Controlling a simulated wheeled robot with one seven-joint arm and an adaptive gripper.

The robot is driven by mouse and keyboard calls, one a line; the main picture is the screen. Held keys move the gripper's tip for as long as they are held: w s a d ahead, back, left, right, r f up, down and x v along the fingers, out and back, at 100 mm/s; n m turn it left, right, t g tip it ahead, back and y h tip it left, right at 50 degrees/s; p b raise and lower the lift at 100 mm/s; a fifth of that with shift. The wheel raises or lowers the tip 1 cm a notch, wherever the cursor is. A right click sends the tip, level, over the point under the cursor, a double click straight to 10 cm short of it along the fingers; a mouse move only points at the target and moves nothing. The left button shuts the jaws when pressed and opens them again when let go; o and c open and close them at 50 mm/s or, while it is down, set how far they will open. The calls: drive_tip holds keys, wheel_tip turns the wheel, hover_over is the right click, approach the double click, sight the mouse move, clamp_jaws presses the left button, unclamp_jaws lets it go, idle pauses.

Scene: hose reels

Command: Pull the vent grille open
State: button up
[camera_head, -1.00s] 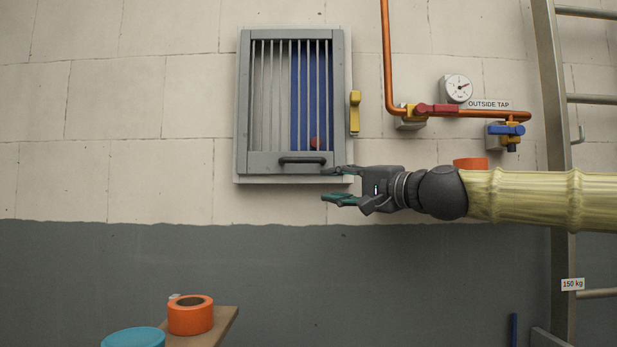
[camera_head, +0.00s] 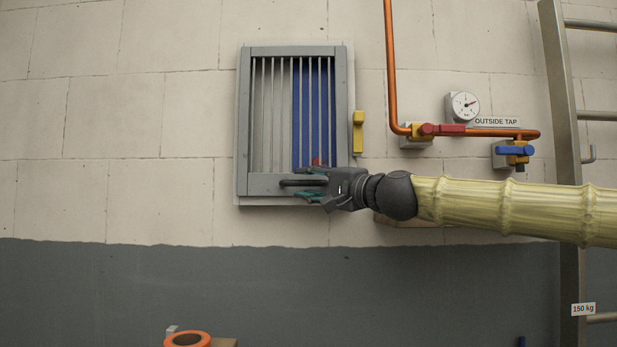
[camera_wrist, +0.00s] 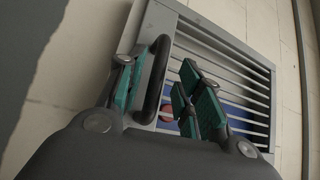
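The vent grille (camera_head: 265,120) is a grey barred frame on the wall and looks shut. Its dark bar handle (camera_head: 290,183) runs level along the lower rail. My gripper (camera_head: 308,184) is at the right part of the handle, with one teal finger above it and the other below. In the wrist view the handle (camera_wrist: 153,85) lies between the teal fingers of my gripper (camera_wrist: 160,95), with gaps showing on both sides. The gripper is open. It hides the right end of the handle in the head view.
A yellow latch-like piece (camera_head: 358,133) is on the wall right of the grille. An orange pipe (camera_head: 391,70) with valves and a gauge (camera_head: 463,106) is farther right, beside a ladder (camera_head: 565,110). An orange tape roll (camera_head: 187,340) is low at the front.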

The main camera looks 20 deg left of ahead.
drive_tip(key=shift+w+a, duration=0.1)
drive_tip(key=shift+a, duration=0.2)
drive_tip(key=shift+w+a+f, duration=0.1)
drive_tip(key=shift+w+a, duration=0.1)
drive_tip(key=shift+w, duration=0.1)
drive_tip(key=shift+s+d, duration=0.1)
drive_tip(key=shift+d, duration=0.05)
clamp_jaws()
